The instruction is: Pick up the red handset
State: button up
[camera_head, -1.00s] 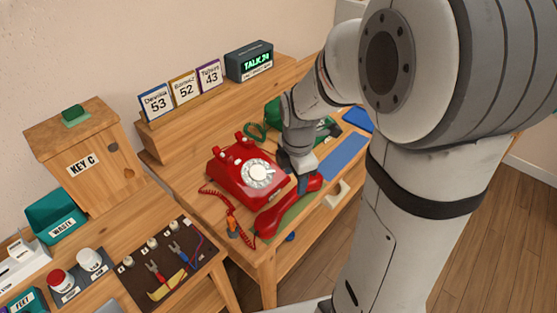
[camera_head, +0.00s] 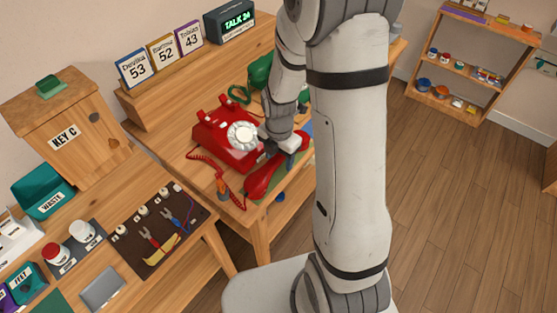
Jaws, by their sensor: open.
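The red handset (camera_head: 264,178) lies off its cradle on the wooden table, in front of the red dial phone (camera_head: 226,140). A coiled red cord (camera_head: 205,160) runs at its left. My gripper (camera_head: 290,160) is low over the right part of the handset, with its fingers pointing down. The gripper is open; the fingertips are small and partly hidden, so I cannot tell whether they straddle or touch the handset. My arm hides the table to the right of it.
A green phone (camera_head: 259,72) stands behind my wrist. A plug board (camera_head: 158,230) lies on the lower left bench. A KEY C box (camera_head: 65,135) stands at left. A shelf (camera_head: 470,65) with pots stands at far right, beyond open floor (camera_head: 450,190).

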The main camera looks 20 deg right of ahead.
jog(key=shift+c, duration=0.3)
grip_shut()
dwell(0.3)
